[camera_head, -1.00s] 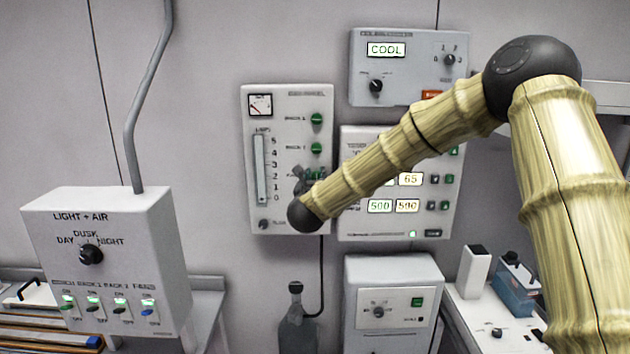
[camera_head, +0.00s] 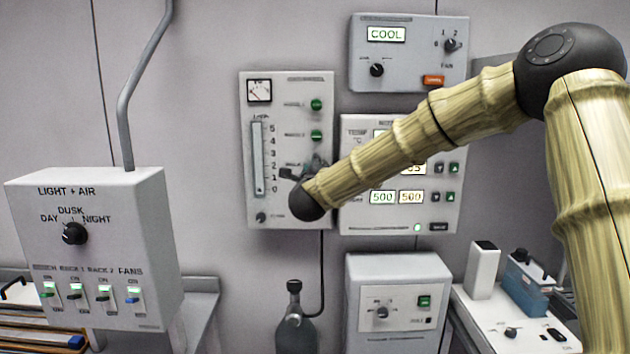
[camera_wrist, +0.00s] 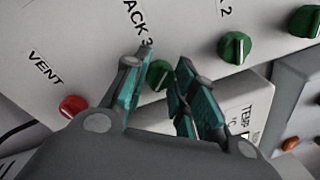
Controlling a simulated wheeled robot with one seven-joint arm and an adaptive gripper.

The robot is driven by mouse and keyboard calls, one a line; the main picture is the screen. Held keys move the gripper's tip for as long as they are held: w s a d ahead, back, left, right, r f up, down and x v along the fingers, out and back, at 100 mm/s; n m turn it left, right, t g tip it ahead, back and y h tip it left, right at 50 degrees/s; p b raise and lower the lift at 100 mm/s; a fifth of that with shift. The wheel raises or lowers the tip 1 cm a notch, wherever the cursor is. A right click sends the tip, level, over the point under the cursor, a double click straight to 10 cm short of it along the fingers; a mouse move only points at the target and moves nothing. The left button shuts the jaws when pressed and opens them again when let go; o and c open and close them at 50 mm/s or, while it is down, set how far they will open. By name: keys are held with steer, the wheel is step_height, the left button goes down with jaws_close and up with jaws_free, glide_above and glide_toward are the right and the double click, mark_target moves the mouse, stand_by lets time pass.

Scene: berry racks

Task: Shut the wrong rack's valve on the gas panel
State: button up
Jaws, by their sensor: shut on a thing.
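The gas panel (camera_head: 288,215) is on the wall with a gauge, a flow tube and a column of green knobs. The top green valve (camera_head: 316,104) and the second green valve (camera_head: 316,135) are in plain view. My gripper (camera_head: 318,163) is at the panel below them, and my wrist hides part of it. In the wrist view my gripper (camera_wrist: 160,80) has its fingers either side of the green rack 3 valve (camera_wrist: 158,74), shut on it. The rack 2 valve (camera_wrist: 235,47) and a red vent knob (camera_wrist: 73,106) are beside it, untouched.
A light and air box (camera_head: 90,255) stands at the left front. The COOL controller (camera_head: 410,90) is above right, and a display panel (camera_head: 440,215) is right of the gas panel, partly behind my arm. A dark bottle (camera_head: 295,325) with a hose stands below.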

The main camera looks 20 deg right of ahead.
steer(key=shift+f+n+t+y+b, duration=0.1)
steer(key=shift+n+t+y+b, duration=0.15)
steer(key=shift+n+b, duration=1.55)
steer(key=shift+f+n+t+y+b, duration=0.15)
steer(key=shift+n+y+b, duration=0.15)
steer(key=shift+n, duration=2.9)
steer(key=o, duration=1)
steer(key=shift+o, duration=0.2)
steer(key=shift+d+r, duration=0.1)
steer(key=v, duration=1.2)
